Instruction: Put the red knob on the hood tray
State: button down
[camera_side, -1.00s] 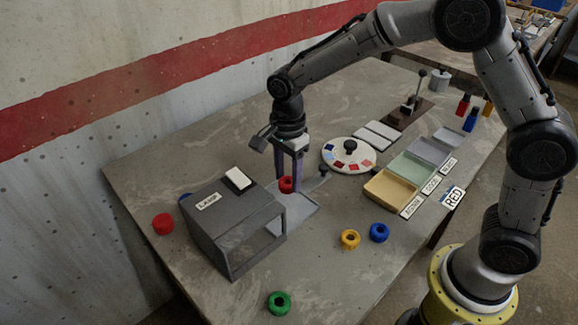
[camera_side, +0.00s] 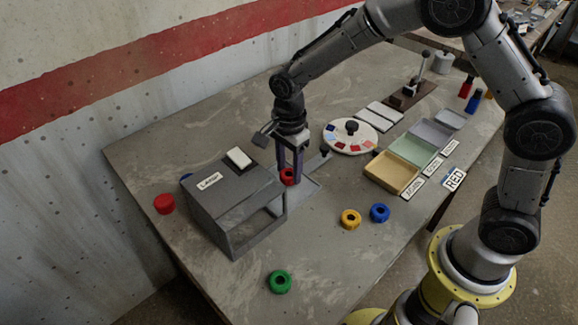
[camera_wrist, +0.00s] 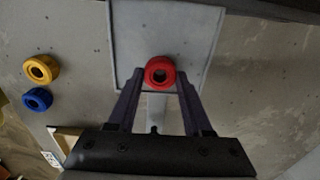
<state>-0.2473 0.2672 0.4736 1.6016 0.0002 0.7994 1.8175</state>
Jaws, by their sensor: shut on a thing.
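The red knob (camera_side: 289,176) is a ring with a dark centre, held between the fingertips of my gripper (camera_side: 290,172). It is low over the grey hood tray (camera_side: 302,193), which sticks out from the open side of the grey hood (camera_side: 230,205). In the wrist view the knob (camera_wrist: 160,72) sits between the fingertips of my gripper (camera_wrist: 160,78), with the tray (camera_wrist: 190,25) behind it. I cannot tell whether the knob touches the tray. My gripper is shut on the knob.
A second red piece (camera_side: 164,203) lies left of the hood. Yellow (camera_side: 350,219), blue (camera_side: 380,213) and green (camera_side: 280,282) rings lie on the table. A round white dial (camera_side: 350,138) and coloured bins (camera_side: 392,172) stand to the right. The front table area is mostly clear.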

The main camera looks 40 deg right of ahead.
jog(key=shift+f, duration=0.2)
dwell(0.3)
jog(key=shift+c, duration=1.2)
grip_release()
jog(key=shift+r, duration=4)
